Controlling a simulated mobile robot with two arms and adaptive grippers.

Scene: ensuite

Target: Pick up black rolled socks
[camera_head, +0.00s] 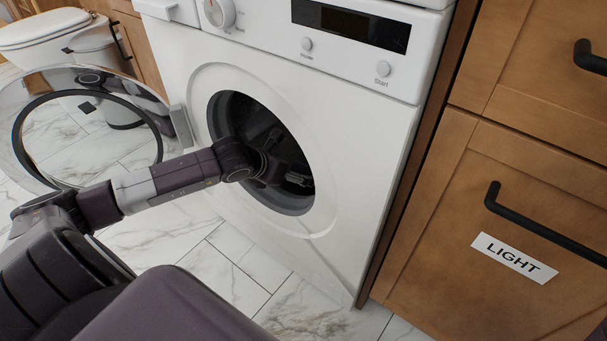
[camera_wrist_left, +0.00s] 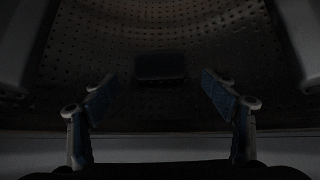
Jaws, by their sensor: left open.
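My left gripper (camera_head: 292,176) reaches through the open round door of the washing machine (camera_head: 352,128) into its dark drum. In the left wrist view the two blue-padded fingers of this gripper (camera_wrist_left: 160,90) are spread apart with nothing between them. A small dark, block-like thing (camera_wrist_left: 161,67), which looks like the black rolled socks, lies on the perforated drum wall beyond the fingertips, roughly centred between them. It is dim, so its exact shape is hard to tell. The socks cannot be made out in the head view. My right gripper is not in view.
The washer's round glass door (camera_head: 22,142) stands swung open at the left. Wooden drawers with black handles, one labelled LIGHT (camera_head: 514,258), stand at the right. A toilet (camera_head: 45,38) is at the back left.

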